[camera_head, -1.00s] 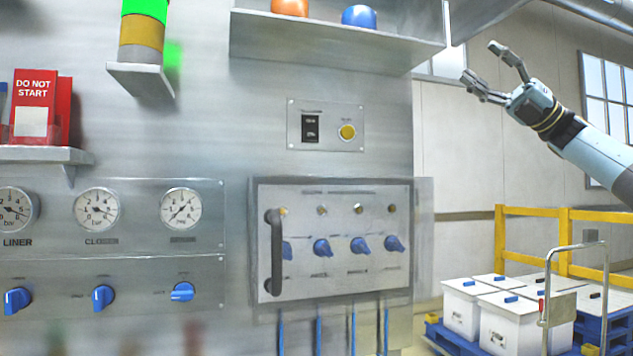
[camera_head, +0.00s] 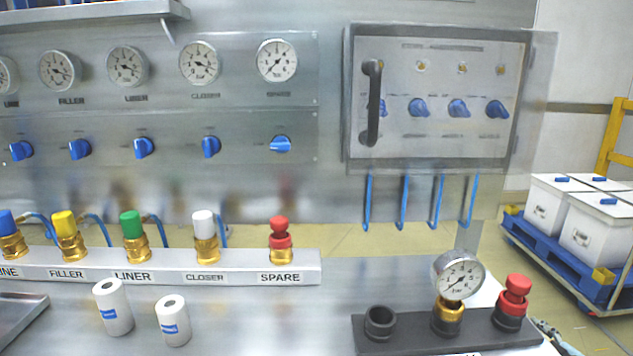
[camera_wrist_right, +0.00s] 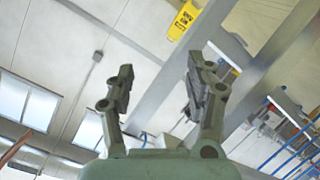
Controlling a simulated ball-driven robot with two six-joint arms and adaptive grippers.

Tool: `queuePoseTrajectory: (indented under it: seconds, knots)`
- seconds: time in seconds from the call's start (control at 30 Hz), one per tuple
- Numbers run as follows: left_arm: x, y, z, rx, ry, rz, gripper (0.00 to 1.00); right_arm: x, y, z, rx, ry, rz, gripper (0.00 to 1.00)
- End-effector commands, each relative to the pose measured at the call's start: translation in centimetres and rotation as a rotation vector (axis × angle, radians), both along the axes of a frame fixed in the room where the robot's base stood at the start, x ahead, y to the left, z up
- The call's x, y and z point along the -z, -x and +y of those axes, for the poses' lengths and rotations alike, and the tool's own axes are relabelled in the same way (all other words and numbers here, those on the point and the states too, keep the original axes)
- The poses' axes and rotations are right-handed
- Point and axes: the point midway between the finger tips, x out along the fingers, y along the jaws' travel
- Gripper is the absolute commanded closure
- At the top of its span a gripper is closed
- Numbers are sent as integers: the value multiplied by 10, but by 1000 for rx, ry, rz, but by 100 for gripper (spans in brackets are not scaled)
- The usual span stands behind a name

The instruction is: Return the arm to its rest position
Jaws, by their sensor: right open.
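My right gripper (camera_wrist_right: 160,85) is open and empty in the right wrist view, its two fingers spread apart with nothing between them. In the head view, just a small grey part of my right gripper (camera_head: 550,332) shows at the lower right, by the end of the dark fitting block. My left gripper is not in view.
A dark block (camera_head: 400,338) bears a pressure gauge (camera_head: 459,276) and a red-capped fitting (camera_head: 513,298) near the right gripper. Two white rolls (camera_head: 113,307) stand on the bench at left. A manifold rail (camera_head: 240,260) carries several coloured couplings. White boxes (camera_head: 556,207) stand at right.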

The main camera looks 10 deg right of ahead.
Motion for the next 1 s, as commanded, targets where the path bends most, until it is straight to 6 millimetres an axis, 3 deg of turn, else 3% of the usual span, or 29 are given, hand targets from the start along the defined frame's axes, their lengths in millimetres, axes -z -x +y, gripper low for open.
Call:
queuePoseTrajectory:
  seconds: [0.03, 0.2, 0.27, 0.4, 0.5, 0.6, 0.73, 0.83, 1.0]
  knots:
    - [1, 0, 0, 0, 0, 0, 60, 36, 28, 11, 27, -42, 78, 45]
    - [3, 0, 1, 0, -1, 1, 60, 135, 128, 44, 130, -161, 332, 45]
    - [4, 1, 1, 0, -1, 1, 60, 164, 167, 58, 167, -199, 422, 45]
    - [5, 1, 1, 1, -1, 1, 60, 221, 265, 93, 254, -281, 628, 45]
    - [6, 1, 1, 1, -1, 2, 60, 251, 338, 120, 318, -334, 771, 45]
    - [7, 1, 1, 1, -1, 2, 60, 269, 402, 144, 375, -376, 895, 45]
    - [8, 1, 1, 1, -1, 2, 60, 280, 463, 168, 429, -411, 1012, 45]
    - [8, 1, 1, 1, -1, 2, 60, 283, 489, 178, 453, -425, 1061, 45]
    - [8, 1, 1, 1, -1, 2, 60, 284, 500, 183, 464, -432, 1084, 45]
